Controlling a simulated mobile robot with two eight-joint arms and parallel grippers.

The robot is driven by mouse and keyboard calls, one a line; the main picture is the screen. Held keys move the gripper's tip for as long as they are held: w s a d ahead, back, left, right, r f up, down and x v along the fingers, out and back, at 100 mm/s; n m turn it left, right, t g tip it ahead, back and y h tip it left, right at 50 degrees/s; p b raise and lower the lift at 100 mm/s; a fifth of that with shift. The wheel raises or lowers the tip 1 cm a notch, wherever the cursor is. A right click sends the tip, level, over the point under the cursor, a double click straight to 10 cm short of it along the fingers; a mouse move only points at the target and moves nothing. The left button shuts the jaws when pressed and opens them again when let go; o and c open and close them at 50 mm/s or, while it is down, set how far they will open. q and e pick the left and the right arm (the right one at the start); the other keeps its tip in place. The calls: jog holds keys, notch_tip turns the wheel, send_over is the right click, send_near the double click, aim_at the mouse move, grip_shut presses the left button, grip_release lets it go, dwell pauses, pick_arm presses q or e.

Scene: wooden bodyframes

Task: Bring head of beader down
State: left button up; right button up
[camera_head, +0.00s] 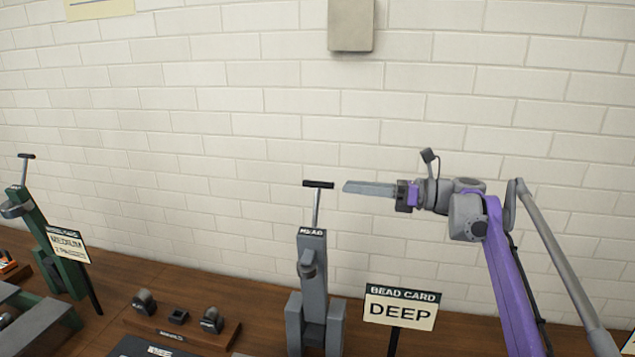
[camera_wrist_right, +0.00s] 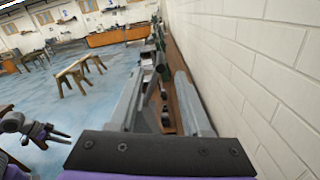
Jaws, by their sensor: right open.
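The grey beader (camera_head: 312,270) stands upright on the wooden bench, with a head label near its top. A thin rod rises from it to a dark T-handle (camera_head: 318,184). My right gripper (camera_head: 346,187) is level with the handle, just to its right and apart from it, pointing left. The right wrist view shows its two fingers spread with an empty gap between them (camera_wrist_right: 160,90). My left gripper (camera_wrist_right: 58,136) shows small at the left of that view; its jaw state is unclear.
A bead card sign reading DEEP (camera_head: 400,308) stands right of the beader. A low block with rollers (camera_head: 180,330) and a green machine (camera_head: 55,250) lie to the left. The white brick wall (camera_head: 250,110) is close behind the bench.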

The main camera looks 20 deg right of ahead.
aim_at(319, 184)
jog(key=x, duration=0.8)
jog(key=shift+w+a+p, duration=0.2)
jog(key=shift+a+p, duration=0.05)
jog(key=shift+p, duration=0.15)
grip_shut()
dwell(0.9)
